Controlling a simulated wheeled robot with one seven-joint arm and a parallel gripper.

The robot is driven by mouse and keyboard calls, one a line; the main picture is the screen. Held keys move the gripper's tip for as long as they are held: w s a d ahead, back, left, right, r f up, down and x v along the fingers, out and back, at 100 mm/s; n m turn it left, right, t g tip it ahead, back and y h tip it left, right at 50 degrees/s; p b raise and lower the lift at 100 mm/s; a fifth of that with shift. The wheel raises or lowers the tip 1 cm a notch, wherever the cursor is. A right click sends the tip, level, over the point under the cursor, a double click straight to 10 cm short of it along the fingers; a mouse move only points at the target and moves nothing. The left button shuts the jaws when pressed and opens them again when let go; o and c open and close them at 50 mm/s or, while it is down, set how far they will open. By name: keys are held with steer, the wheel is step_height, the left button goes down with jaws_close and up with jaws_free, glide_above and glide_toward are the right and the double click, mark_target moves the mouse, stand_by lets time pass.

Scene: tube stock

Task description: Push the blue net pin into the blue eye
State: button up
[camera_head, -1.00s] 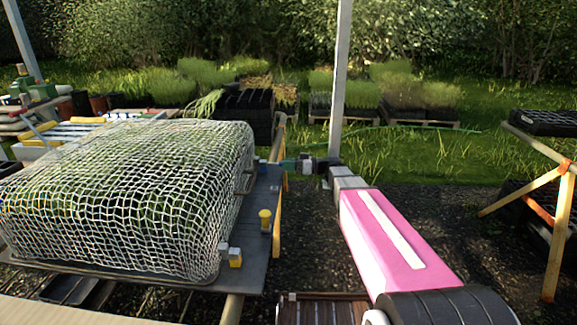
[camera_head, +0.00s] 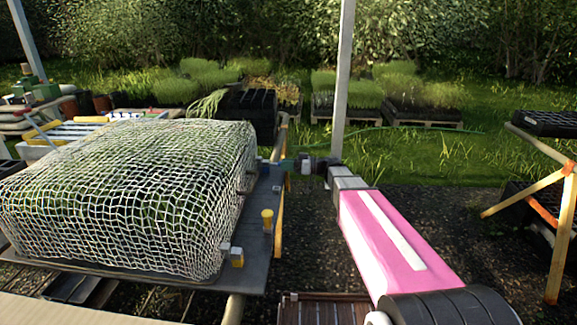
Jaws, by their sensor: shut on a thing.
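My gripper (camera_head: 286,166) reaches left from the end of my pink arm to the far right corner of the net-covered bench. It is shut on what looks like the blue net pin (camera_head: 267,166), a small bluish piece at the left end of the jaws. The pin lies about level, pointing left at the net's edge. The blue eye is too small and dark to make out at that corner. I cannot tell whether the pin touches it or is in it.
A white net (camera_head: 130,195) covers the plants on a dark bench (camera_head: 252,245). A grey post (camera_head: 344,80) rises behind my gripper.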

mark_target(278, 164)
steer(key=shift+a, duration=1.45)
steer(key=o, duration=1.7)
steer(key=shift+d, duration=0.1)
steer(key=shift+d, duration=1.05)
steer(key=d, duration=0.5)
steer(key=shift+s+d, duration=0.1)
steer(key=shift+d, duration=0.25)
steer(key=shift+f, duration=0.1)
